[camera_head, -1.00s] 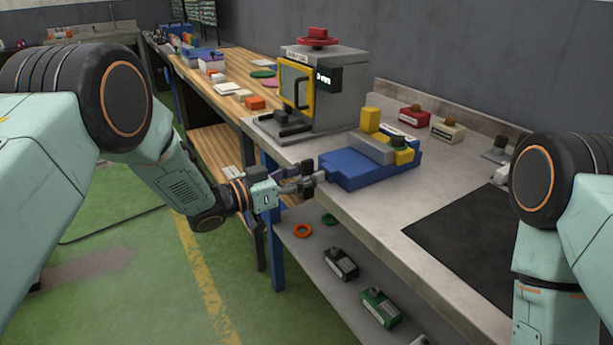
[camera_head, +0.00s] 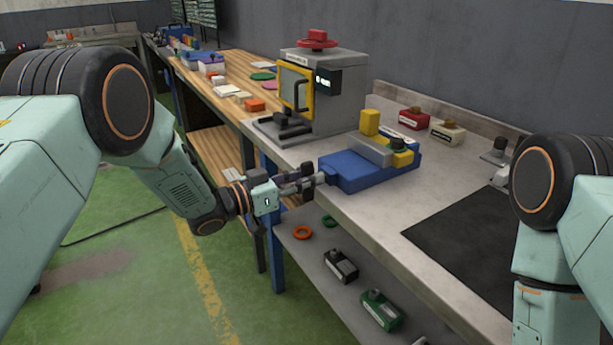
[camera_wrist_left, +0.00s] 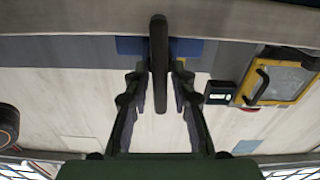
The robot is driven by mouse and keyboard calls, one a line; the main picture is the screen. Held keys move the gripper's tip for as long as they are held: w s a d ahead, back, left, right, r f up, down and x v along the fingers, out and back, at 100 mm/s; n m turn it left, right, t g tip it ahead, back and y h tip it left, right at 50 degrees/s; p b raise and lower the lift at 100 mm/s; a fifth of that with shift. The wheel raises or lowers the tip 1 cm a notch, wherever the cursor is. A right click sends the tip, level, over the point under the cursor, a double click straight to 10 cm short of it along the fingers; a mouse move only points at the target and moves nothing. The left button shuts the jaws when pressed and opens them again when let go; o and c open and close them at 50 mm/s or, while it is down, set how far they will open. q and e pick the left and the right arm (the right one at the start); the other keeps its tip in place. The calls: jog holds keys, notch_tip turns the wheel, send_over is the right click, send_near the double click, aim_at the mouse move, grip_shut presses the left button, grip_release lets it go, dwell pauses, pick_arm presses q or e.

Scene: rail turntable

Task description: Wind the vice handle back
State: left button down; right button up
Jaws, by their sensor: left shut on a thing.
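The blue vice (camera_head: 345,176) sits at the near edge of the grey bench, with a grey jaw and a yellow block on top. My left gripper is shut on the handle. My right gripper is out of view; only its arm shows at the right.
A grey machine (camera_head: 345,90) with a yellow-framed door (camera_head: 296,88) stands behind the vice. A black mat (camera_head: 465,240) lies on the bench to the right. A lower shelf (camera_head: 310,262) holds rings and small boxes. Green floor is open at the left.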

pick_arm(q)
jog(key=n+p, duration=0.2)
jog(key=n, duration=0.1)
jog(key=shift+w+r, duration=0.15)
jog(key=shift+w, duration=0.05)
jog(key=shift+w+a+n+p, duration=0.15)
jog(key=shift+n+p, duration=0.65)
jog(key=shift+n, duration=0.9)
jog(key=c, duration=1.5)
grip_release()
jog(key=shift+o, duration=0.7)
jog(key=shift+f, duration=0.2)
jog(key=v, duration=1.2)
